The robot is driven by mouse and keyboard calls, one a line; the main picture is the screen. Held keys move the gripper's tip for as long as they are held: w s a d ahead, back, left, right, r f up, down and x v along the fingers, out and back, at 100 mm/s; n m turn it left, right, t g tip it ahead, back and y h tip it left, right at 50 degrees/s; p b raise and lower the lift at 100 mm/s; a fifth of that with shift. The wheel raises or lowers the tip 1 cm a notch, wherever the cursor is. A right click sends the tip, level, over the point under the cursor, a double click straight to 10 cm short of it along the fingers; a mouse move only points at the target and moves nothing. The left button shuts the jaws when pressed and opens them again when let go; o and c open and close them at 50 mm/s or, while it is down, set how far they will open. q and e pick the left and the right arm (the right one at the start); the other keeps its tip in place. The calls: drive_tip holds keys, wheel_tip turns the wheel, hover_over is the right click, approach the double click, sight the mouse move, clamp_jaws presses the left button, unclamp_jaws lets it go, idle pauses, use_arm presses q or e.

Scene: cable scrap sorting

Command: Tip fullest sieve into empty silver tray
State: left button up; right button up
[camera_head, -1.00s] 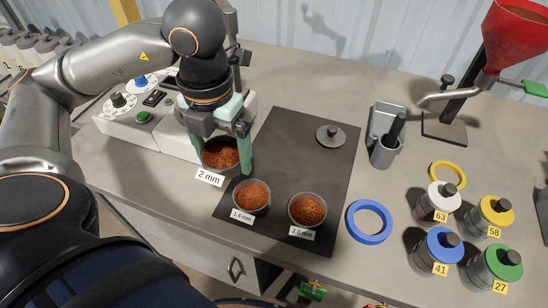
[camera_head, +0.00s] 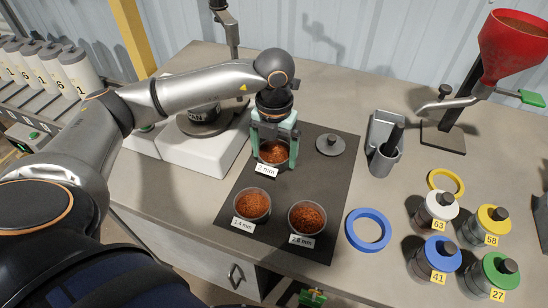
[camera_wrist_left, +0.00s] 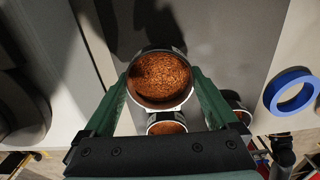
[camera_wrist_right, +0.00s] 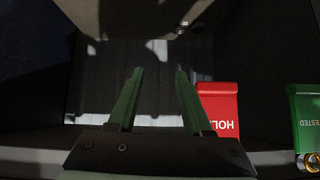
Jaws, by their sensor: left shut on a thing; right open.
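My left gripper (camera_head: 274,154) is shut on the sieve labelled 2 mm (camera_head: 272,170), its green fingers on either side of the rim. The sieve is upright at the upper part of the dark mat; I cannot tell if it touches the mat. In the left wrist view, this sieve (camera_wrist_left: 160,78) holds reddish-brown granules below its rim. The 1.4 mm sieve (camera_head: 252,205) and the 2.8 mm sieve (camera_head: 307,218) stand on the mat in front, also holding granules. My right gripper (camera_wrist_right: 158,72) is open and empty, away from the bench top. No silver tray is clearly seen.
The dark mat (camera_head: 335,180) also bears a grey lid (camera_head: 330,145). A blue ring (camera_head: 368,231), a yellow ring (camera_head: 446,181), lidded jars and a red funnel (camera_head: 512,42) stand right. The right wrist view shows a red bin (camera_wrist_right: 219,105) and a green bin (camera_wrist_right: 308,110).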

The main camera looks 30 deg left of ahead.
sight(274, 159)
use_arm(q)
drive_tip(key=shift+s+f, duration=0.1)
drive_tip(key=shift+f, duration=1.1)
drive_tip(key=shift+f, duration=0.35)
drive_tip(key=o, duration=1.2)
drive_tip(key=shift+r, duration=0.1)
wheel_tip(274, 159, up, 13)
drive_tip(key=shift+f+b, duration=0.2)
drive_tip(key=shift+b, duration=0.15)
